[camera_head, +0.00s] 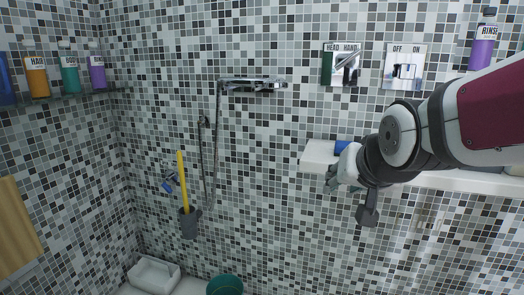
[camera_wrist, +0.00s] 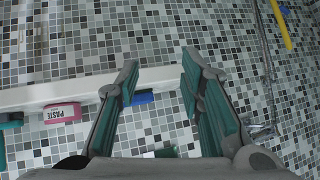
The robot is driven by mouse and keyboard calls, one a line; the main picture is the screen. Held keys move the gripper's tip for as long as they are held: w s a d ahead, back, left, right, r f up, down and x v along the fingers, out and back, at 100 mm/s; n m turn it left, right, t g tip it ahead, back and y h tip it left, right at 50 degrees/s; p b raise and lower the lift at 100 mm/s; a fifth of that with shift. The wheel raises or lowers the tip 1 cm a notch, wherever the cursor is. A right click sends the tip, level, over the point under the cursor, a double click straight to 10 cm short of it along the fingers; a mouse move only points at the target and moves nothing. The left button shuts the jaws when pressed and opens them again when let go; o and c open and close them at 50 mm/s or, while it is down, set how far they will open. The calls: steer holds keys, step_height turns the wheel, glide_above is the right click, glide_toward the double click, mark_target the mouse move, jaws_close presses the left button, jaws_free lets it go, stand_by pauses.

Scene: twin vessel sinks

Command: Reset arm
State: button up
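In the head view my arm reaches in from the right, and my gripper (camera_head: 332,180) is at the left end of the white wall shelf (camera_head: 318,157). The arm hides much of the shelf. A blue object (camera_head: 342,146) is at the shelf, partly hidden by my arm. A blue object also shows beside the left finger in the wrist view (camera_wrist: 143,98).
A pink PASTE container (camera_wrist: 62,113) is near the shelf in the wrist view. A shower fixture (camera_head: 252,85), a dark holder (camera_head: 189,222) with a yellow stick and two switch plates (camera_head: 404,66) are on the wall. Bottles (camera_head: 37,77) stand on the upper left shelf. A purple bottle (camera_head: 482,45) is upper right.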

steer(key=s+d+f+n+g, duration=0.1)
steer(key=s+f+g, duration=0.15)
steer(key=s, duration=0.85)
steer(key=s+d+f+g, duration=0.15)
steer(key=s+g, duration=0.25)
steer(key=s, duration=0.7)
steer(key=s+d+f+n+g, duration=0.1)
steer(key=s+f+g, duration=0.2)
steer(key=s, duration=0.8)
step_height(320, 180, up, 33)
steer(key=t+p, duration=0.3)
steer(key=p, duration=2.9)
steer(key=shift+w+n+t, duration=0.3)
steer(key=shift+w+t, duration=0.05)
steer(key=shift+r, duration=0.1)
